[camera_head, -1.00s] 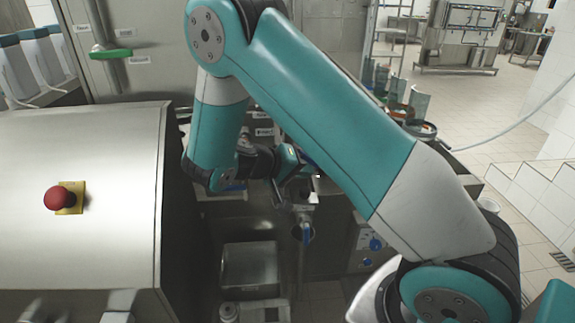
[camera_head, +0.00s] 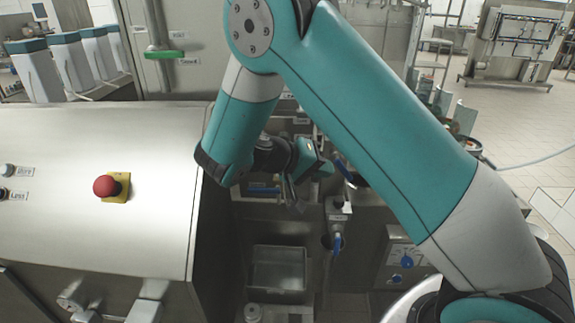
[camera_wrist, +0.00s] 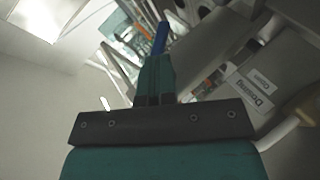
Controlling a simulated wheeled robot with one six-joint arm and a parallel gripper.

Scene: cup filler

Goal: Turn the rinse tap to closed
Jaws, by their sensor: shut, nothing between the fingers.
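My gripper (camera_head: 326,169) is shut and empty, reaching in among the machine's fittings. A blue lever (camera_head: 343,171) shows just beyond its fingertips. In the wrist view, my closed fingers (camera_wrist: 157,62) point up the picture, with a blue bar (camera_wrist: 160,38) at their tips; I cannot tell whether they touch. I cannot read which one is the rinse tap.
A steel cabinet (camera_head: 90,230) with a red button (camera_head: 105,186) fills the left. A steel basin (camera_head: 278,268) sits below my gripper. A panel with a blue knob (camera_head: 407,261) is at the right. The wrist view shows a label starting "Dosing" (camera_wrist: 249,90).

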